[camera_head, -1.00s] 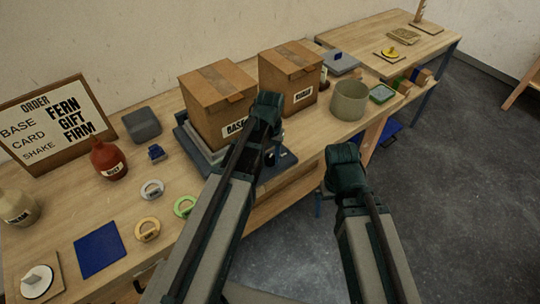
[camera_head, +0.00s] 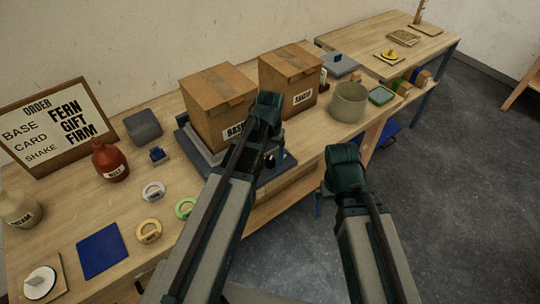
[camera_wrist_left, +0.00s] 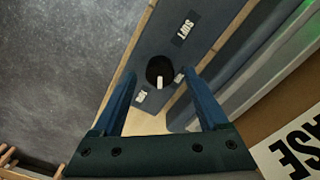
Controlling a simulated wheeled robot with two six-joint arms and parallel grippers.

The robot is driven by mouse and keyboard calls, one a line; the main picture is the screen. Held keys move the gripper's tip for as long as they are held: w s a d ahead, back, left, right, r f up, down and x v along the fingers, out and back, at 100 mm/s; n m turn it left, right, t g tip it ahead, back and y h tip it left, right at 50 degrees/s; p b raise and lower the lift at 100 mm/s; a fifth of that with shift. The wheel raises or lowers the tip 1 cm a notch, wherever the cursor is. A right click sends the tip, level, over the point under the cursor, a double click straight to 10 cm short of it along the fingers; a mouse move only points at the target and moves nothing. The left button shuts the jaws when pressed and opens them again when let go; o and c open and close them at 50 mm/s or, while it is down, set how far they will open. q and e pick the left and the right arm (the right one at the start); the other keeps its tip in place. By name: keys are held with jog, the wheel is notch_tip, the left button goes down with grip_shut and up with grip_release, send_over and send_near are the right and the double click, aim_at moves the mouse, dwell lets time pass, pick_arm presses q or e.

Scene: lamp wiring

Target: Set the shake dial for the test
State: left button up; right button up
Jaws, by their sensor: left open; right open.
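The shake dial is a round black knob (camera_wrist_left: 160,71) with a white pointer mark, on the blue-grey front panel of the shaker base (camera_wrist_left: 205,45). A "SOFT" label (camera_wrist_left: 185,28) and two smaller labels sit around it; the smaller ones are hard to read. In the left wrist view my open left gripper (camera_wrist_left: 160,76) has its blue fingers on either side of the knob, with no clear contact. In the head view my left gripper (camera_head: 268,112) hides part of the base (camera_head: 277,172). My right gripper (camera_head: 343,162) hangs in front of the bench; its fingers are hidden.
The order board (camera_head: 58,120) reads "FERN GIFT FIRM". A "BASE" box (camera_head: 218,95) stands on the shaker, with another box (camera_head: 288,75) beside it. Bottles, coloured rings and a blue mat (camera_head: 101,251) lie at left. A round pot (camera_head: 349,101) stands at right.

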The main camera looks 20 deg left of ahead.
aim_at(270, 159)
pick_arm(q)
notch_tip(270, 159, up, 13)
jog(key=p, duration=1.1)
jog(key=shift+f+p, duration=0.2)
jog(key=shift+p, duration=0.2)
jog(key=shift+f, duration=0.15)
notch_tip(270, 159, down, 13)
jog(key=b, duration=1.3)
